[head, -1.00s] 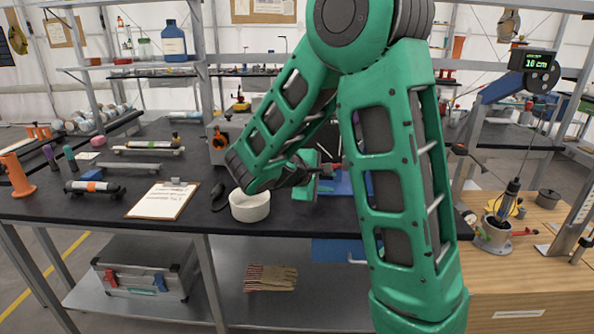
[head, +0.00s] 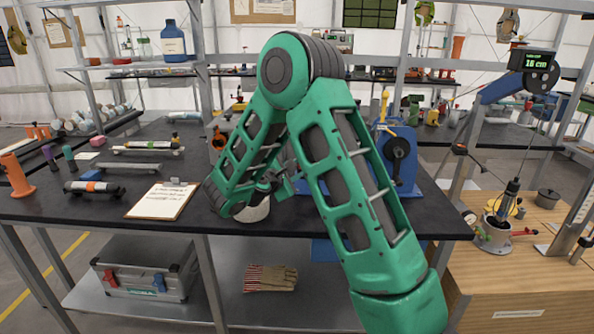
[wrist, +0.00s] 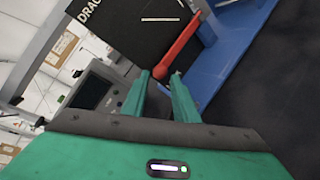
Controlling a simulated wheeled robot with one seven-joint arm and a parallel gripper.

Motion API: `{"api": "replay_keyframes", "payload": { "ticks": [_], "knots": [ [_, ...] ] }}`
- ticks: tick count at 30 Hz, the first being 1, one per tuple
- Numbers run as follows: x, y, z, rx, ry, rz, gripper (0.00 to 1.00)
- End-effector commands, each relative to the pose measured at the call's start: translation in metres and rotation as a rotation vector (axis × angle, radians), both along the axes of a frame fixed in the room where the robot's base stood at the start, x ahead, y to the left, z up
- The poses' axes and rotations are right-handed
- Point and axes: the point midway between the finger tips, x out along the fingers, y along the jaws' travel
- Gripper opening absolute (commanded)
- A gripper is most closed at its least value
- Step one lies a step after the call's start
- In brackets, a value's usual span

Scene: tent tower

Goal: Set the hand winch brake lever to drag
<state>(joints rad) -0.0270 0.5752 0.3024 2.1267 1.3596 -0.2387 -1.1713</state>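The brake lever (wrist: 180,46) is a red bar in the wrist view. It stands in front of a dark plate (wrist: 130,25) with the word DRAG at its upper left and white tick marks. My gripper (wrist: 160,75) has its two green fingers apart, with the lever's rounded near end at the gap between the tips. I cannot tell whether they touch it. The blue winch frame (wrist: 232,50) is to the right. In the head view a blue winch body (head: 396,160) with a black wheel shows behind my arm; the lever is hidden there.
A white bowl-like ring (head: 256,211) sits beside my gripper on the black bench. A clipboard (head: 162,201) and several small rods lie to the left. A display reading about 16 cm (head: 532,62) hangs above the wooden bench (head: 530,250) at right. A grey screened box (wrist: 95,92) is left of the fingers.

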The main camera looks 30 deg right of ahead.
Motion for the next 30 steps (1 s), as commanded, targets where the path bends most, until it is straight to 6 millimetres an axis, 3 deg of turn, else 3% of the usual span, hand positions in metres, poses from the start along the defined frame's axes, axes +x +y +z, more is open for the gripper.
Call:
{"api": "replay_keyframes", "payload": {
  "ticks": [7,18,19,22,30],
  "knots": [
    [0.015,-0.023,-0.007,0.001,0.0,-0.002,0.27],
    [0.018,-0.027,-0.008,0.001,-0.002,0.0,0.27],
    [0.018,-0.027,-0.008,0.001,-0.002,0.0,0.24],
    [0.018,-0.027,-0.008,0.001,-0.002,0.0,0.01],
    [0.017,-0.03,-0.006,0.009,-0.008,-0.004,0.0]
  ]
}}
